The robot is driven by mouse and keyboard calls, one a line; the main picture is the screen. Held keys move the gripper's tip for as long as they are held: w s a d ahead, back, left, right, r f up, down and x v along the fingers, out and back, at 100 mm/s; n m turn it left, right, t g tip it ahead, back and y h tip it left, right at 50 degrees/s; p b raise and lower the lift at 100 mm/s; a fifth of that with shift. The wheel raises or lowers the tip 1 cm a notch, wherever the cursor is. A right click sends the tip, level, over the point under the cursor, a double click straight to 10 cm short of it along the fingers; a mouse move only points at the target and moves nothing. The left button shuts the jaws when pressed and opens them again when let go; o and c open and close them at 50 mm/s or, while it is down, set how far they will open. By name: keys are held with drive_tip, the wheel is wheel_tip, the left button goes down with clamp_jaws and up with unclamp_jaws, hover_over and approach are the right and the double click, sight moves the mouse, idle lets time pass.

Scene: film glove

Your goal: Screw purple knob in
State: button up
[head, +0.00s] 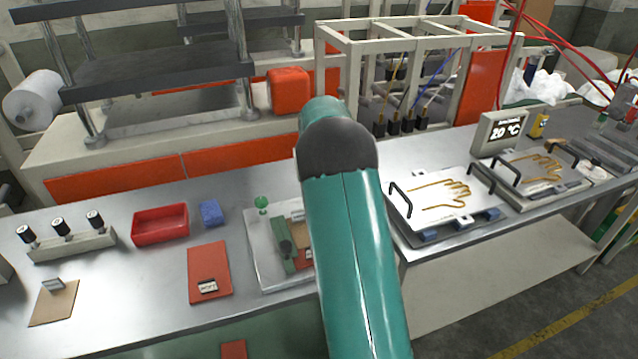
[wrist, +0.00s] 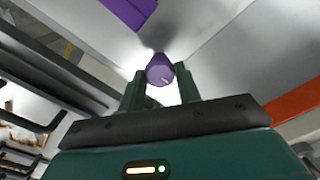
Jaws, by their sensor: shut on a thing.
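The purple knob (wrist: 160,66) is a short round piece with a small light mark on its face. In the wrist view it sits between the two dark green fingers of my gripper (wrist: 159,80), which are shut on it. Behind the knob is a shiny grey metal surface with a blurred dark patch. I cannot tell whether the knob touches that surface or sits in a hole. In the head view my arm covers the knob and my gripper.
A purple block (wrist: 126,10) shows at the wrist view's top. On the bench are a red tray (head: 160,224), a blue block (head: 211,213), a red board (head: 209,265) and a white plate with a glove outline (head: 425,215). A white frame (head: 345,85) stands behind.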

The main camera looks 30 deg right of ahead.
drive_tip(key=shift+r+m, duration=0.15)
drive_tip(key=shift+m, duration=0.45)
drive_tip(key=o, duration=1)
wheel_tip(320, 180, up, 14)
drive_tip(key=shift+f, duration=0.15)
